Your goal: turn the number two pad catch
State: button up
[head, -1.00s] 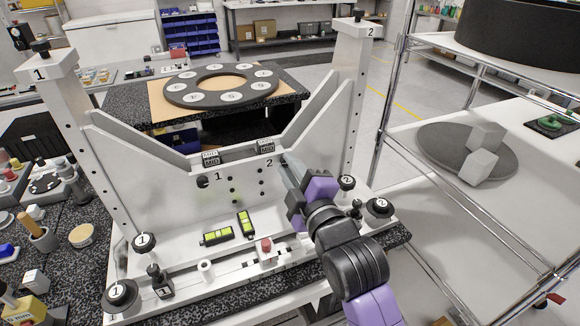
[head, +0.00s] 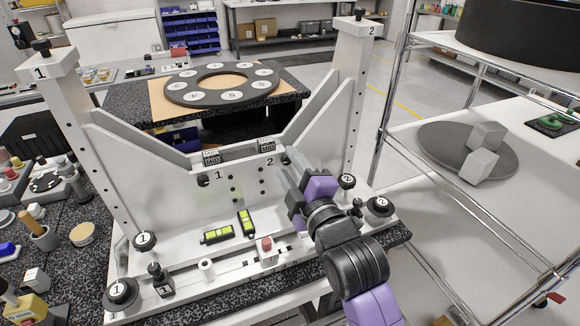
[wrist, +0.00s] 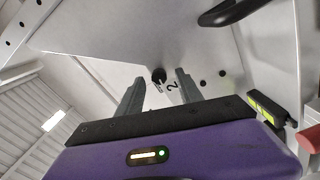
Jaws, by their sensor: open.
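The number two pad catch (head: 285,158) is a small dark round piece on the upright white plate, just right of the printed 2. In the wrist view the catch (wrist: 158,74) shows as a dark knob beside the 2, between and beyond my fingertips. My gripper (head: 285,173) is open, its two grey fingers pointing at the plate just below the catch in the head view. Nothing is between the fingers (wrist: 160,82), and they seem apart from the catch. The matching number one catch (head: 203,180) sits left of the printed 1.
The white fixture has posts marked 1 (head: 47,85) and 2 (head: 352,80). Two green-yellow levels (head: 218,235), a red-topped knob (head: 266,244) and black knobs (head: 144,241) stand along its base. A wire shelf (head: 440,150) stands close on the right.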

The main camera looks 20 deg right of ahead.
jog(key=s+b, duration=0.1)
jog(key=s, duration=0.6)
jog(key=shift+s, duration=0.4)
jog(key=shift+r, duration=0.1)
